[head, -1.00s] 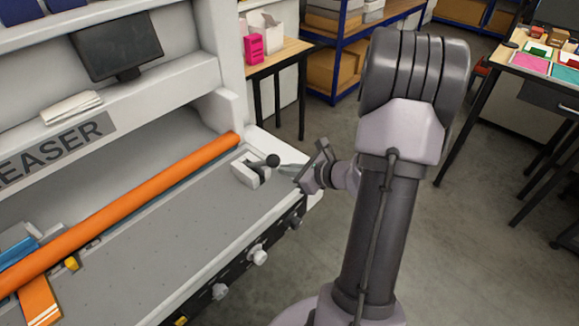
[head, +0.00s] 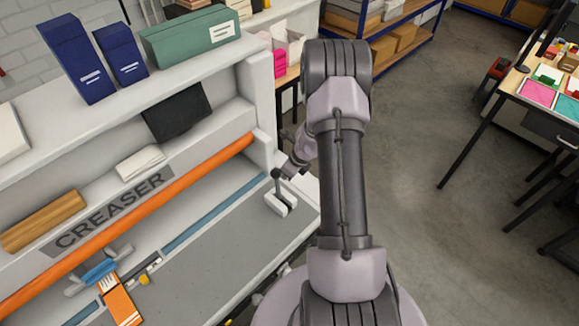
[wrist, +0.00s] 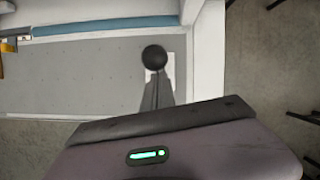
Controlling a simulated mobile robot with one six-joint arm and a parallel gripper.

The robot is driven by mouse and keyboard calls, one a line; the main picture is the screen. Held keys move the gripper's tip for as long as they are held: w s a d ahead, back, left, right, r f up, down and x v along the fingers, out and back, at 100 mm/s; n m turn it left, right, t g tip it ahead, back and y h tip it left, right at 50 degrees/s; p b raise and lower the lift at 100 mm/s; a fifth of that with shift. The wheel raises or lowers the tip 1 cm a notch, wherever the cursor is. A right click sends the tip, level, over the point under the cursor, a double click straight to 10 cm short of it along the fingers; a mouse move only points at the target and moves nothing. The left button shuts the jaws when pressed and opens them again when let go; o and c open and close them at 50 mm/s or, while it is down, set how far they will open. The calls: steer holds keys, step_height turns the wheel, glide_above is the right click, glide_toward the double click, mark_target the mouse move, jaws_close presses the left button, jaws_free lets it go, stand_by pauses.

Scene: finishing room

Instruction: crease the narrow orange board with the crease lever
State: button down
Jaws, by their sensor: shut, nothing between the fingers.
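The narrow orange board (head: 121,306) lies on the grey creaser bed, under or against a blue clamp-like part (head: 99,271) at the left. The crease lever has a round black knob (head: 276,174) standing above its white base (head: 281,204) at the bed's right end. My gripper (head: 286,170) is close beside the knob, with its fingers shut and empty. In the wrist view the knob (wrist: 154,56) sits just beyond the fingertips (wrist: 156,76); I cannot tell whether they touch. The long orange bar (head: 135,215) runs across the machine behind the board.
A shelf with blue boxes (head: 75,58) and a green box (head: 190,36) is above the creaser. A work table (head: 545,98) is at the far right. Floor (head: 430,210) right of my arm is clear.

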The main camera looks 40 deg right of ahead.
steer(key=shift+w+r+p, duration=0.2)
steer(key=shift+w+p, duration=0.25)
steer(key=shift+w, duration=0.15)
steer(key=shift+w+r+p, duration=0.15)
steer(key=shift+w+p, duration=0.3)
steer(key=shift+w, duration=0.15)
steer(key=shift+w+a+r, duration=0.1)
steer(key=shift+w, duration=0.15)
